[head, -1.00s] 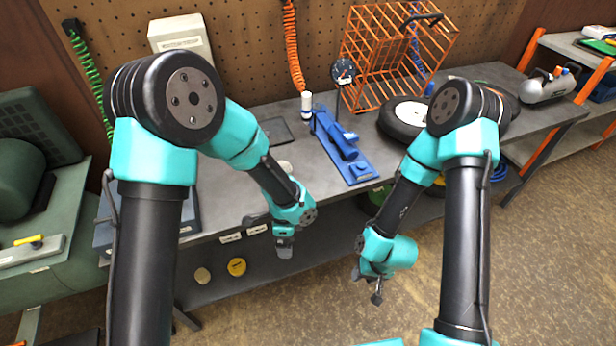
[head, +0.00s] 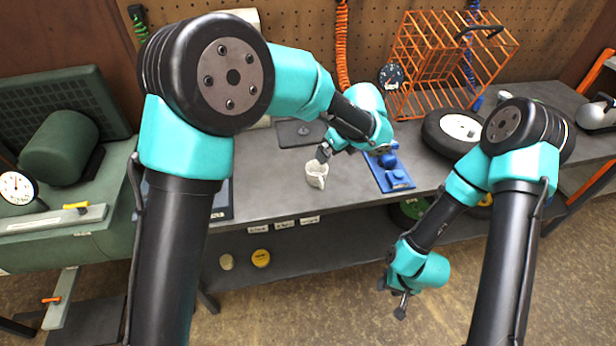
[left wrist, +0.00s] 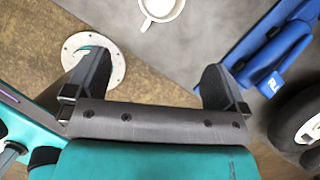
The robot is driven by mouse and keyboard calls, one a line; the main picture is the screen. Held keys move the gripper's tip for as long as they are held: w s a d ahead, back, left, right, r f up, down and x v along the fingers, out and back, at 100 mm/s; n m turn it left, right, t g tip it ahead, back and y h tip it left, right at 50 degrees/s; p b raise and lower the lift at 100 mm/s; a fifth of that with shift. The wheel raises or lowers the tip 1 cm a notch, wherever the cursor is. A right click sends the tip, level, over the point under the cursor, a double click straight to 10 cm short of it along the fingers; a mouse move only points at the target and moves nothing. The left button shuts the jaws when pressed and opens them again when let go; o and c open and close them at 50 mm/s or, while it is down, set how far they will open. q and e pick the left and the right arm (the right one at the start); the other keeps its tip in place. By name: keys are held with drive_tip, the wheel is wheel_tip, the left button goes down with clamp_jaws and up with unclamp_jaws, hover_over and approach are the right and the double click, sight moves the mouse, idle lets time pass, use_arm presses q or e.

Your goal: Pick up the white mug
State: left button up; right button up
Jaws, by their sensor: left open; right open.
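The white mug (head: 316,175) stands upright on the grey bench near its front edge. In the left wrist view the mug (left wrist: 161,9) is at the top edge, partly cut off, with its open top facing the camera. My left gripper (head: 323,153) is just above and behind the mug in the head view. In the left wrist view its two fingers (left wrist: 155,75) are spread, with nothing between them, and the mug is beyond the fingertips. My right gripper (head: 402,304) is open and empty, hanging low in front of the bench, away from the mug.
A blue tool (head: 390,171) lies right of the mug, partly hidden by my left arm. A tyre (head: 450,130) and an orange wire crate (head: 445,62) stand farther right. A dark flat plate (head: 298,133) lies behind. The bench left of the mug is clear.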

use_arm(q)
drive_tip(key=shift+w+a+r, duration=0.2)
drive_tip(key=shift+w+a, duration=0.05)
drive_tip(key=shift+f, duration=0.15)
approach(318, 174)
drive_tip(key=shift+s+a+f, duration=0.55)
drive_tip(key=shift+a+f, duration=0.25)
drive_tip(key=shift+f, duration=0.15)
drive_tip(key=x, duration=0.5)
drive_tip(key=shift+d, duration=0.1)
drive_tip(key=shift+c, duration=0.5)
drive_tip(key=c, duration=0.9)
